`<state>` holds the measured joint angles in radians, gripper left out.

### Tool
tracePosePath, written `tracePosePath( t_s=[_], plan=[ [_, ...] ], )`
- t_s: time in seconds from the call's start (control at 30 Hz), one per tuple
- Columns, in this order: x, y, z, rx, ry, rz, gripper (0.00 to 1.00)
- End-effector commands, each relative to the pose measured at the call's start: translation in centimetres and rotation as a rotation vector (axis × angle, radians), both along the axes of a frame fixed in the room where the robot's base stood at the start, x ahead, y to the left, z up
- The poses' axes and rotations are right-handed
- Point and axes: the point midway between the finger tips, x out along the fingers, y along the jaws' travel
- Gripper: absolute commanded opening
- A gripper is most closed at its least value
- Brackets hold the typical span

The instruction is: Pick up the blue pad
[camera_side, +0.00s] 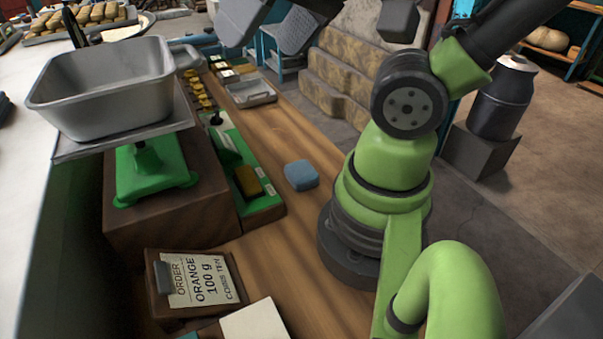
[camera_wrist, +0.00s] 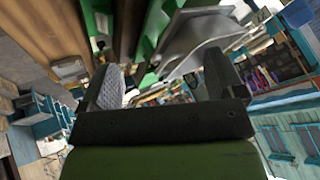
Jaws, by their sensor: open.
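The blue pad (camera_side: 301,175) lies flat on the wooden bench in the side view, between the green base with the yellow block and the foot of my arm. Nothing touches it from above. My gripper shows in the wrist view (camera_wrist: 165,85) with its two dark fingers spread apart and nothing between them. In the side view the end of my arm reaches up toward the top edge, well above the bench, and its fingertips cannot be made out. I cannot make out the pad in the wrist view.
A green scale (camera_side: 152,170) with a grey metal pan (camera_side: 105,95) stands left of the pad on a wooden block. An order card (camera_side: 200,280) reads "ORANGE 100 g". A small metal tray (camera_side: 250,92) lies farther back. Bare bench lies in front of the pad.

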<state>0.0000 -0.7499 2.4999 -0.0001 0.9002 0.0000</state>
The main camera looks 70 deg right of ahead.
Motion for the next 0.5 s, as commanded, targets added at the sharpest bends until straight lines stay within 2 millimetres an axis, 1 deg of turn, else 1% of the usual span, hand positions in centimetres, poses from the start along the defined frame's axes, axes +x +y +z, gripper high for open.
tracePosePath(
  t_s=[0.07, 0.17, 0.37, 0.4, 0.5],
  plan=[
    [0.0, 0.0, 0.3, 0.000, -0.002, 0.001, 0.88],
    [0.1, 0.0, 1.3, 0.001, -0.005, 0.001, 0.88],
    [0.1, 0.0, 5.5, 0.001, -0.008, -0.001, 0.88],
    [0.6, -1.0, 5.2, -0.024, 0.047, -0.036, 0.88],
    [1.4, -2.8, 5.3, -0.064, 0.138, -0.093, 0.88]
  ],
)
